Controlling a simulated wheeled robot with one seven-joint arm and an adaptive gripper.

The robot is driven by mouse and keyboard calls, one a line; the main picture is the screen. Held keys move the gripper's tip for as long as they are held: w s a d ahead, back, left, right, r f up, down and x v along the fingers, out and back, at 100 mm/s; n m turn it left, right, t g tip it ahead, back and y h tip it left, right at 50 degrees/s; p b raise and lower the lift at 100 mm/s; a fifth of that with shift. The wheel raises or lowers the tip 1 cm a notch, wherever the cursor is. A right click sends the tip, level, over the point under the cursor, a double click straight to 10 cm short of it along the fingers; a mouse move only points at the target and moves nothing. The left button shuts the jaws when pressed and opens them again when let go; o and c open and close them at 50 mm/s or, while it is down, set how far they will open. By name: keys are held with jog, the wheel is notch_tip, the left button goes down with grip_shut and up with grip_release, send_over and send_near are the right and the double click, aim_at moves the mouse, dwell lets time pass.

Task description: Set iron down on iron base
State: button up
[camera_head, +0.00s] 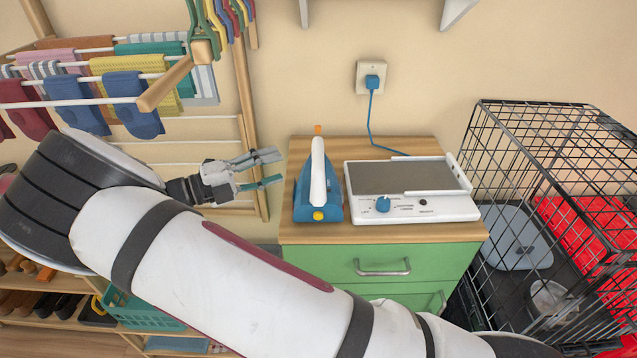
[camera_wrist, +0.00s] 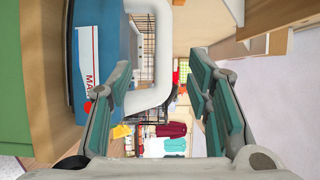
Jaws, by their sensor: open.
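The iron (camera_head: 301,203) is blue with a white handle and stands on the wooden cabinet top, left of the iron base and apart from it. The iron base (camera_head: 458,206) is a white unit with a dark plate and a blue knob; its plate is bare. My gripper (camera_head: 272,169) is open and empty, just left of the iron. In the wrist view, the iron (camera_wrist: 85,50) fills the left side. Its white handle (camera_wrist: 155,97) shows beyond and between the spread fingers of my gripper (camera_wrist: 163,75). The iron base is not clearly visible there.
The green-drawer cabinet (camera_head: 400,233) carries both. A blue cord runs to a wall socket (camera_head: 360,88) behind it. A black wire crate (camera_head: 500,150) stands close on the right. A drying rack with cloths (camera_head: 240,110) is at the left, near my arm.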

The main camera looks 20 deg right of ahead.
aim_at(320, 153)
jog(key=d, duration=0.4)
jog(key=d+p, duration=0.1)
jog(key=d, duration=0.1)
jog(key=shift+w+d, duration=0.25)
jog(key=shift+w, duration=0.15)
jog(key=d, duration=0.1)
jog(key=d+p, duration=0.1)
jog(key=d, duration=0.2)
jog(key=shift+d+r, duration=0.35)
jog(key=shift+w+d+p, duration=0.2)
jog(key=shift+d+p, duration=0.1)
jog(key=shift+d, duration=0.1)
grip_shut()
